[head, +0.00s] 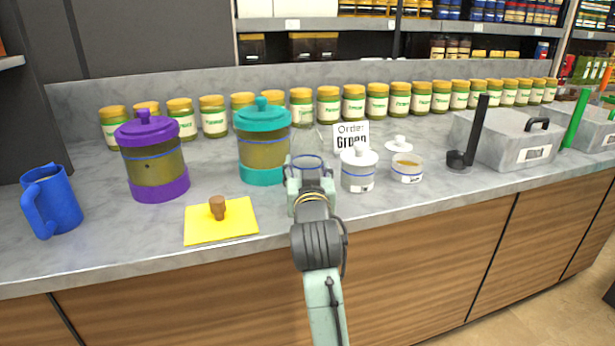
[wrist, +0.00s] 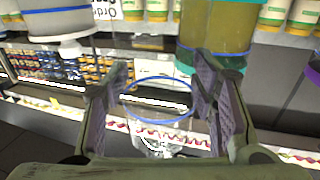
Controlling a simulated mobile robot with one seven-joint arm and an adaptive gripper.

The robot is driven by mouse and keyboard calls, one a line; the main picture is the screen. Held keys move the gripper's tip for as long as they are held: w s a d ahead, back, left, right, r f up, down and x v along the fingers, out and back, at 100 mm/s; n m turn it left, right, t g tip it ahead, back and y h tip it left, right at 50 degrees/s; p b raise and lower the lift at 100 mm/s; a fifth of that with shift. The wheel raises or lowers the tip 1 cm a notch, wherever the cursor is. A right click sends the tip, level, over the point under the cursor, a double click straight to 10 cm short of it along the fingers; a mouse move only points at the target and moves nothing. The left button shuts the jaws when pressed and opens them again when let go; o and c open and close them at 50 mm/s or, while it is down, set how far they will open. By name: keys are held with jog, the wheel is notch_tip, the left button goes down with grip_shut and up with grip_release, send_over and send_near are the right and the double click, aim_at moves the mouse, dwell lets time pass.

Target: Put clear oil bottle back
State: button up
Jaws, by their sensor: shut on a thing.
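The clear oil bottle (head: 306,148) is transparent with a blue ring. It stands out above my gripper (head: 309,182) at the front of the counter, between the teal-lidded jar (head: 262,152) and the white lidded pot (head: 358,170). In the wrist view my gripper (wrist: 160,88) has a finger on each side of the bottle (wrist: 157,115), and the blue ring shows between them. My gripper is shut on the bottle. Whether its base touches the counter is hidden by my gripper in the head view.
A purple-lidded jar (head: 152,165), a blue mug (head: 52,200) and a yellow sheet (head: 222,232) with a brown stopper (head: 217,207) are to the left. An open white dish (head: 407,170) and a grey box (head: 507,138) are to the right. Several yellow-capped jars (head: 327,105) line the back.

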jog(key=shift+w+f, duration=0.1)
jog(key=shift+w, duration=0.1)
jog(key=shift+f+p, duration=0.3)
jog(key=shift+f, duration=1.4)
jog(key=shift+f, duration=0.15)
jog(key=o, duration=1.4)
